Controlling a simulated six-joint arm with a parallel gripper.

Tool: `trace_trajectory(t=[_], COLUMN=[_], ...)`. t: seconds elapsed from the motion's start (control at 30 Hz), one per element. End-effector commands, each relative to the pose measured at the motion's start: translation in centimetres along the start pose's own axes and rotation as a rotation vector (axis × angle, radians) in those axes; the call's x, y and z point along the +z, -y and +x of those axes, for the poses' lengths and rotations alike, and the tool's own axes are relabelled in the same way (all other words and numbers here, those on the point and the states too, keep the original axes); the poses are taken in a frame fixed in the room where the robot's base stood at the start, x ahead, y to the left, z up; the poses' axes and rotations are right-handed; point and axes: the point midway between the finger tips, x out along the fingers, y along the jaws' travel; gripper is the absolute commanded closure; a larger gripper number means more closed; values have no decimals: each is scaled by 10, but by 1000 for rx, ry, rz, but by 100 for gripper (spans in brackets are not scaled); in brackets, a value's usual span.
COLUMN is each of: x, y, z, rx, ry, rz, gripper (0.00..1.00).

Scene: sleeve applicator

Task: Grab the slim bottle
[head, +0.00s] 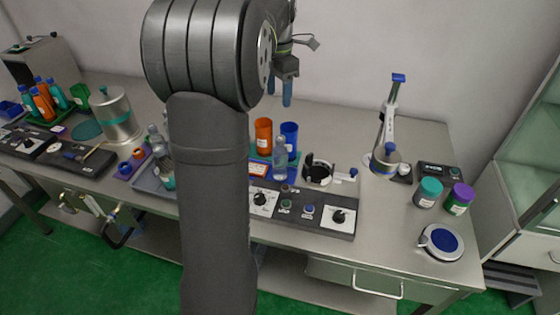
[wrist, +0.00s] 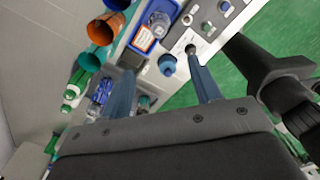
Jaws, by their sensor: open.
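A slim clear bottle (head: 280,158) stands upright near the orange and blue cups, behind the control panel. A clear bottle beside the orange-framed label in the wrist view (wrist: 159,22) appears to be the same one. More clear bottles (head: 155,141) stand at the grey tray left of my arm; clear bottles also show in the wrist view (wrist: 100,92), partly behind a finger. I cannot tell which bottle the task means. My gripper (head: 280,88) is open and empty, raised above the back of the bench. Its two blue fingers (wrist: 163,88) are wide apart in the wrist view.
An orange cup (head: 264,135) and a blue cup (head: 289,136) stand close to the slim bottle. The control panel (head: 300,208) lies in front. A metal canister (head: 117,117) stands left. My arm hides part of the bench. The back right-centre bench is clear.

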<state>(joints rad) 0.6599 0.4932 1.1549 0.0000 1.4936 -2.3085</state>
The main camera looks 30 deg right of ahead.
Motion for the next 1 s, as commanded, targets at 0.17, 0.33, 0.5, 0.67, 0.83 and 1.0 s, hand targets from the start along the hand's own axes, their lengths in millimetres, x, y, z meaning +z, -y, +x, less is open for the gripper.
trace_trajectory(t=[0.17, 0.33, 0.5, 0.67, 0.83, 1.0], x=[0, -1, 0, 0, 0, 2], y=[0, 1, 0, 0, 0, 0], z=[12, 48, 85, 111, 121, 142], rx=[-2, -3, -3, -1, 0, -2], ry=[-2, -3, -3, -1, 0, -2], rz=[-38, -36, -35, -34, -34, -34], gripper=[43, 43, 43, 43, 43, 43])
